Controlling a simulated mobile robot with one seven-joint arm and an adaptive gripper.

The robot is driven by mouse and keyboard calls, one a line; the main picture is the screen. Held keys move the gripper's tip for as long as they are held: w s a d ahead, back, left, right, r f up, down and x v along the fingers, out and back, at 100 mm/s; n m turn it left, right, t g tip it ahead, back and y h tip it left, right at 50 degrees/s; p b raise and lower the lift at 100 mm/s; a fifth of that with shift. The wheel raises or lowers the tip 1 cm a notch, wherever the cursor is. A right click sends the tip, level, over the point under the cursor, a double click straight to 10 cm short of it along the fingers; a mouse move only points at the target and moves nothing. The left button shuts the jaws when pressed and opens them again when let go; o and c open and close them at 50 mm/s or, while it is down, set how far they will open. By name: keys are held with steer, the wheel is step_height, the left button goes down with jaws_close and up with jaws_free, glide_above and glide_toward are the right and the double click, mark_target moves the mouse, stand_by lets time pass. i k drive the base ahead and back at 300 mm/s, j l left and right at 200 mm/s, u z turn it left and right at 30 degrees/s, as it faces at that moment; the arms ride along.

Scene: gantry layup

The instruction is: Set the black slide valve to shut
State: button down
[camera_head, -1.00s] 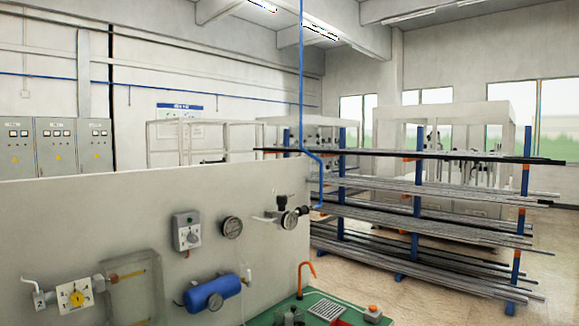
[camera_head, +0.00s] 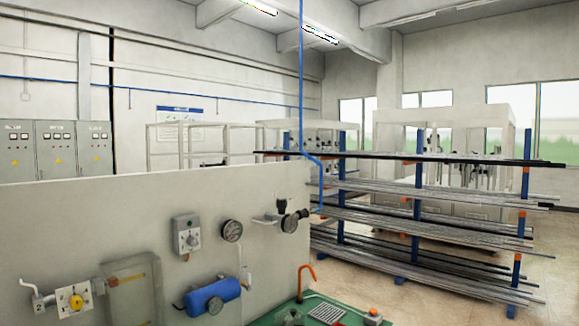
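A small black fitting (camera_head: 304,212) sits at the right end of the panel, where the blue hose comes down. It may be the black slide valve, but it is too small to tell, and its slide position cannot be read. Beside it are a round gauge (camera_head: 290,222) and a black knob-like part (camera_head: 282,205) on a silver fitting. My gripper is not in view.
The pale panel (camera_head: 110,220) also carries a grey switch box (camera_head: 187,236), another gauge (camera_head: 232,230), a blue tank (camera_head: 213,297) and a yellow dial (camera_head: 76,301). A green bench top (camera_head: 345,307) adjoins it. A rack of rods (camera_head: 420,220) stands at right.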

mark_target(305, 212)
steer(key=i+l, duration=0.5)
steer(key=i+l+u, duration=0.1)
steer(key=i+l, duration=0.4)
steer(key=l, duration=0.2)
steer(key=i+l, duration=0.5)
steer(key=l, duration=0.15)
